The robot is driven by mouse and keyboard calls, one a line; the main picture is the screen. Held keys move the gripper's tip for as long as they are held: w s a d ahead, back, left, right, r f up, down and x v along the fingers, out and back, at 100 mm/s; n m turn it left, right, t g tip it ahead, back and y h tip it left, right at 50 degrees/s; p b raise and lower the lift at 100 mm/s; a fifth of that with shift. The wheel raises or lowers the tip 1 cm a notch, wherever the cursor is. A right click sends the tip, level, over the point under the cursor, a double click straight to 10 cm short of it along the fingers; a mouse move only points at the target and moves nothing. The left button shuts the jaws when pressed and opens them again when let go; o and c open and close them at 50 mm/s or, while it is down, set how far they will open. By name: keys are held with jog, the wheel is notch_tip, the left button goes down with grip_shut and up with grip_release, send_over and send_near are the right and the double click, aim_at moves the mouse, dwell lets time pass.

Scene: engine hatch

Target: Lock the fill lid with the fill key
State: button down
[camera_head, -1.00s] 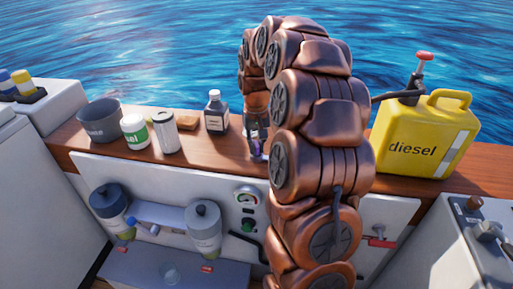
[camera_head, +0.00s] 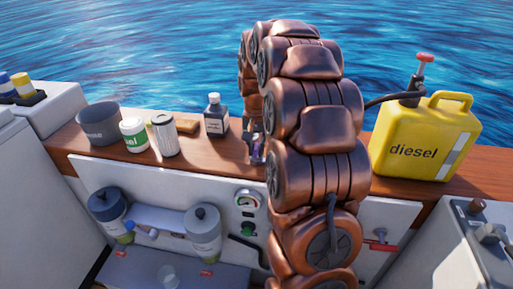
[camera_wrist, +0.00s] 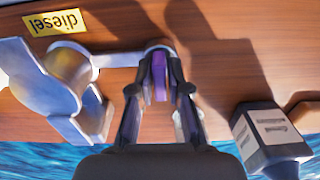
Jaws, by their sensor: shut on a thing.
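In the wrist view my gripper (camera_wrist: 160,92) is shut on a purple piece (camera_wrist: 159,78), which looks like the fill key's grip. It points down at the wooden ledge, and its lower end is hidden. A grey metal fitting, which looks like the fill lid (camera_wrist: 90,112), stands tilted beside the gripper at left, next to a brass-coloured round part (camera_wrist: 72,68). A grey bar runs from there to a rounded end at the purple piece. I cannot tell whether they touch. In the head view my gripper (camera_head: 256,150) is at the ledge, partly behind my arm.
A yellow diesel label (camera_wrist: 57,22) lies on the wood. A dark bottle (camera_head: 216,115) stands left of my gripper; a white canister (camera_head: 165,134), a green-labelled tub (camera_head: 135,134) and a grey pot (camera_head: 99,124) stand farther left. A yellow diesel can (camera_head: 425,138) stands at right.

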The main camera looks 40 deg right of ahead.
aim_at(256, 146)
jog(key=c, duration=1.1)
grip_release()
notch_tip(256, 146, up, 12)
dwell(0.3)
jog(key=s+a+f+n+g, duration=0.1)
jog(key=s+a+f+n, duration=0.15)
jog(key=s+a, duration=0.45)
jog(key=s+a+f+n, duration=0.25)
jog(key=s+a, duration=0.35)
jog(key=a, duration=0.3)
jog(key=s+a+f+n+g, duration=0.15)
jog(key=s+a+f, duration=0.25)
jog(key=s, duration=0.5)
jog(key=s+a+f+n+g, duration=0.1)
jog(key=s+a+f+n, duration=0.2)
jog(key=s, duration=0.5)
jog(key=shift+t, duration=0.85)
notch_tip(256, 146, up, 19)
jog(key=p, duration=1.7)
jog(key=shift+w+a+p, duration=0.15)
jog(key=shift+p, duration=0.15)
